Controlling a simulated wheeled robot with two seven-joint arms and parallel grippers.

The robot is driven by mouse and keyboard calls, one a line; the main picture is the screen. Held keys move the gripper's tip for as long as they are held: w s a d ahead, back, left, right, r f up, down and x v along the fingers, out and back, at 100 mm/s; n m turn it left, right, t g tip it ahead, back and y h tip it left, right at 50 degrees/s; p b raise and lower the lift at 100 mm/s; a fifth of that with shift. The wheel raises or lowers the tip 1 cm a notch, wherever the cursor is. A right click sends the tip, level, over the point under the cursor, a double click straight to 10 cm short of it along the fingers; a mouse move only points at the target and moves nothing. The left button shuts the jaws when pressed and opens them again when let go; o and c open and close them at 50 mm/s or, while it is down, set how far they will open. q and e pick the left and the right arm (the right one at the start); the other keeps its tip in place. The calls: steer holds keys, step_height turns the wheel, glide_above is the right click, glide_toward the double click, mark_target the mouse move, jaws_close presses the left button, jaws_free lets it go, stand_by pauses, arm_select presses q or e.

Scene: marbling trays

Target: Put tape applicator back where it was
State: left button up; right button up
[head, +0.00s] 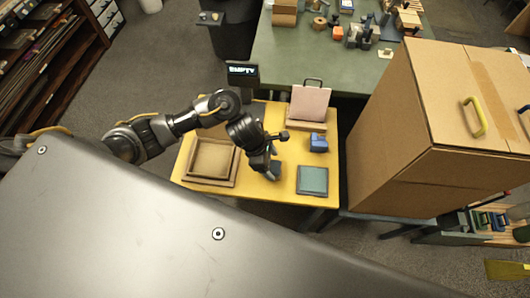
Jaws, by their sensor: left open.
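My left arm reaches in over the yellow table (255,190). My left gripper (272,172) is open and low over the middle of this table, beside a small dark blue-grey thing (276,168) partly hidden by the fingers; I cannot tell whether they touch. A small blue object (318,142) stands right of the gripper and apart from it; it may be the tape applicator, but it is too small to be sure. My right gripper is out of view.
On the yellow table are a brown tray (232,180), a teal pad (312,181) and a pinkish upright board (309,105). A large cardboard box (400,150) blocks the right. A green table (300,60) with several small tools is beyond.

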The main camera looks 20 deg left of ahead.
arm_select(q)
steer(key=v, duration=0.7)
steer(key=shift+r+p, duration=0.15)
steer(key=shift+p, duration=0.3)
steer(key=shift+a, duration=0.1)
